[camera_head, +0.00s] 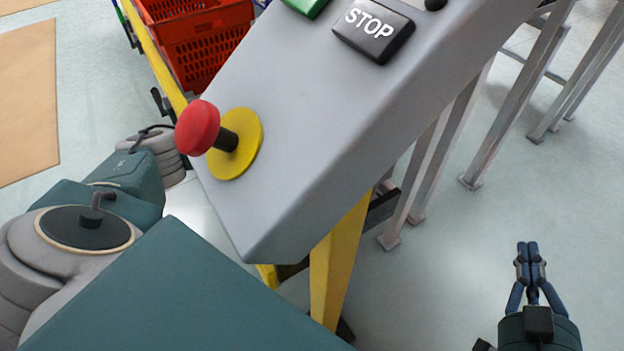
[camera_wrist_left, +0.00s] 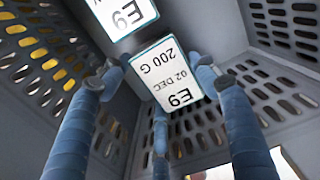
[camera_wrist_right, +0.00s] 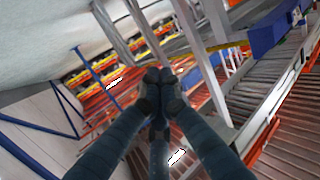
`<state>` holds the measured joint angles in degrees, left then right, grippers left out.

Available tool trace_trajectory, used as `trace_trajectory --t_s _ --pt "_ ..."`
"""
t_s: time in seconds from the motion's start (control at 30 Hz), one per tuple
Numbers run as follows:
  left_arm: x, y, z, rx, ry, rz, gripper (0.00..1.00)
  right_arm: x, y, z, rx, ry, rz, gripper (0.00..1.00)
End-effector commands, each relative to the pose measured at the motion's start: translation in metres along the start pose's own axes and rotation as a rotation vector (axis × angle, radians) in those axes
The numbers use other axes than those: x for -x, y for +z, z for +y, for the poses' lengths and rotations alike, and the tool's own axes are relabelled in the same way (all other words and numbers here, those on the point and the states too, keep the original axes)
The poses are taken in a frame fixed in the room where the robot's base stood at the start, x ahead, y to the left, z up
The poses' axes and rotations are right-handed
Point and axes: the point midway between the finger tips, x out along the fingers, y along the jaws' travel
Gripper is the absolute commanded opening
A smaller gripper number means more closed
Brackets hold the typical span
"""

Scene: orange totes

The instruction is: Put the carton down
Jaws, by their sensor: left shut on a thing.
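Grey perforated walls of a tote (camera_wrist_left: 240,88) stand on both sides of the fingers. I cannot tell whether the carton touches the tote's bottom. The head view hides the carton and my left gripper. My right gripper (camera_head: 530,255) hangs over open floor at the lower right, fingers together and empty; it also shows in the right wrist view (camera_wrist_right: 158,88).
A grey control box with a STOP button (camera_head: 374,30) and a red mushroom button (camera_head: 198,127) fills the middle of the head view. An orange tote (camera_head: 200,40) stands behind it. Grey metal legs (camera_head: 500,110) stand at the right. The floor at lower right is clear.

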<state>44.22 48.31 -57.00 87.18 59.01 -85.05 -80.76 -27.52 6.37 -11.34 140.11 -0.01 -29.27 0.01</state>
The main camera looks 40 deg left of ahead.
Motion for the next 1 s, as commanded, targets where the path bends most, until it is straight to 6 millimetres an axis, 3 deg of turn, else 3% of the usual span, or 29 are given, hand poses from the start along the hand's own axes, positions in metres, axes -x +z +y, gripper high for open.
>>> trace_trajectory --t_s 0.3,0.33,0.4,0.8,0.9,1.0 --pt "-0.004 0.0 -0.001 -0.001 -0.001 0.0 0.26 0.001 0.009 0.002 0.0 0.003 -0.042 0.0" --pt "-0.005 -0.001 0.0 -0.001 0.0 0.0 0.64 0.002 0.011 0.002 0.0 0.004 -0.045 0.0" --pt "-0.005 -0.001 0.0 -0.001 0.0 0.0 0.78 0.002 0.011 0.002 0.0 0.004 -0.046 0.0" --pt "-0.003 0.0 0.0 0.0 -0.001 -0.001 0.79 0.001 0.01 0.002 0.0 0.004 -0.035 0.0" --pt "0.005 0.001 0.0 0.0 -0.001 -0.001 0.79 0.0 0.0 0.0 0.001 -0.001 -0.006 0.0" --pt "0.015 0.001 0.0 0.0 -0.001 -0.001 0.79 0.004 0.021 0.003 0.002 0.005 -0.101 0.0"
